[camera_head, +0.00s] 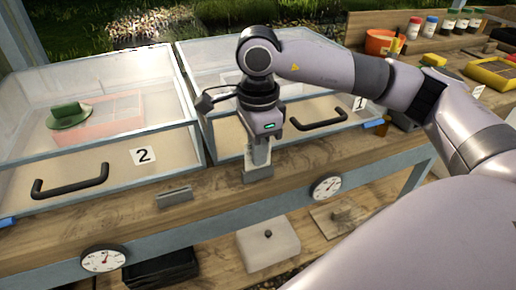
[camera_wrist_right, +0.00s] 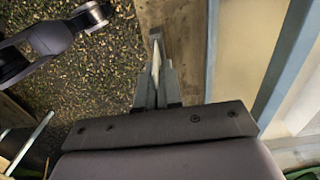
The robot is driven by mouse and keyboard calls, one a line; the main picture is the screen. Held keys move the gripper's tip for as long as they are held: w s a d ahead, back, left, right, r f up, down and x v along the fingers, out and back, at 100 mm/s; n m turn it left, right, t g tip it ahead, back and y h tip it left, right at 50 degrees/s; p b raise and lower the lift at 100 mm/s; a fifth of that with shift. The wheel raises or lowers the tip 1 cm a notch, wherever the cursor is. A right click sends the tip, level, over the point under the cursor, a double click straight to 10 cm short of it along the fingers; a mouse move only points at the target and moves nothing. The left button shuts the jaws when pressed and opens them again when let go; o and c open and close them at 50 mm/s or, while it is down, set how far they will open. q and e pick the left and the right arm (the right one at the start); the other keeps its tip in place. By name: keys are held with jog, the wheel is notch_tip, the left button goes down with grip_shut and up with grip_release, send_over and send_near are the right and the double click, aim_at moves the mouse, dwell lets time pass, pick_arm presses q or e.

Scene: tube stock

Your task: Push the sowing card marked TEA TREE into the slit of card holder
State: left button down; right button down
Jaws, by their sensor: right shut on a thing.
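My right gripper (camera_head: 259,160) points down above the front ledge of the bench, shut on a thin pale card. In the right wrist view its fingers (camera_wrist_right: 157,92) grip the sowing card (camera_wrist_right: 155,64), seen nearly edge-on. No lettering on the card is readable. A small grey card holder (camera_head: 257,175) sits on the ledge directly under the gripper; it also shows beyond the fingers in the right wrist view (camera_wrist_right: 155,34). The card's lower edge is at or just above this holder; I cannot tell whether it is in the slit. My left gripper is not in view.
A second grey holder (camera_head: 175,196) stands to the left on the wooden ledge (camera_head: 120,215). Behind are glass-lidded frames with black handles (camera_head: 71,181) and a number 2 plate (camera_head: 143,156). Dials (camera_head: 103,259) hang on the front rail. Pots and bottles (camera_head: 415,28) stand back right.

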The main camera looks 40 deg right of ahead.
jog(key=shift+f+b, duration=0.65)
jog(key=shift+f, duration=0.05)
jog(key=shift+c, duration=0.8)
grip_release()
jog(key=shift+r, duration=0.1)
jog(key=shift+r+p, duration=0.85)
jog(key=shift+r, duration=0.35)
jog(key=shift+r+p, duration=1.85)
jog(key=shift+r, duration=0.95)
